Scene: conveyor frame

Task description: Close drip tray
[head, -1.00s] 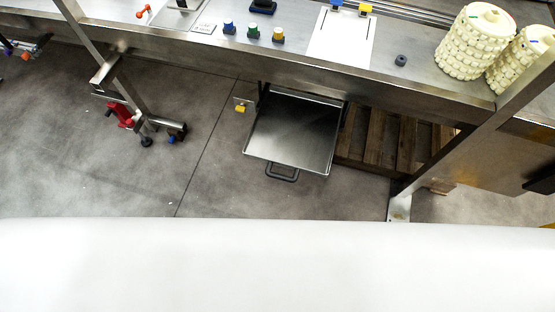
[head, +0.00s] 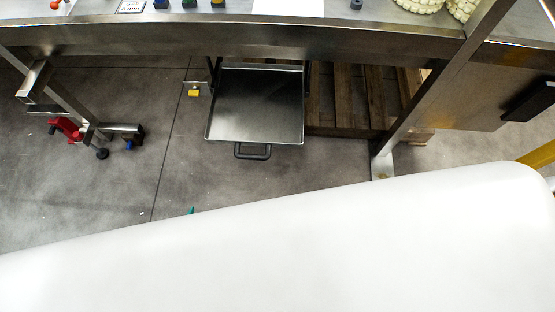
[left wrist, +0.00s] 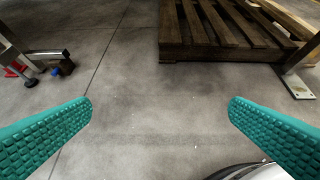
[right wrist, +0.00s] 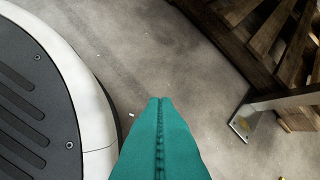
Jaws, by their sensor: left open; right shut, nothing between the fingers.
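The drip tray (head: 255,105) is a shallow metal tray under the conveyor frame, standing out from it over the floor. Its dark handle (head: 253,152) is on the near edge. Only a green fingertip of my left gripper (head: 191,210) shows in the head view, left of the handle and nearer to me, apart from it. In the left wrist view my left gripper (left wrist: 160,106) has its two green fingers wide apart with only floor between them. In the right wrist view my right gripper (right wrist: 160,100) has its fingers pressed together, empty. Neither wrist view shows the tray.
The conveyor frame's beam (head: 230,38) runs above the tray. A wooden pallet (head: 340,97) lies to the tray's right, beside a metal leg (head: 415,92). A leg with a red clamp (head: 67,128) stands at left. The floor before the tray is clear.

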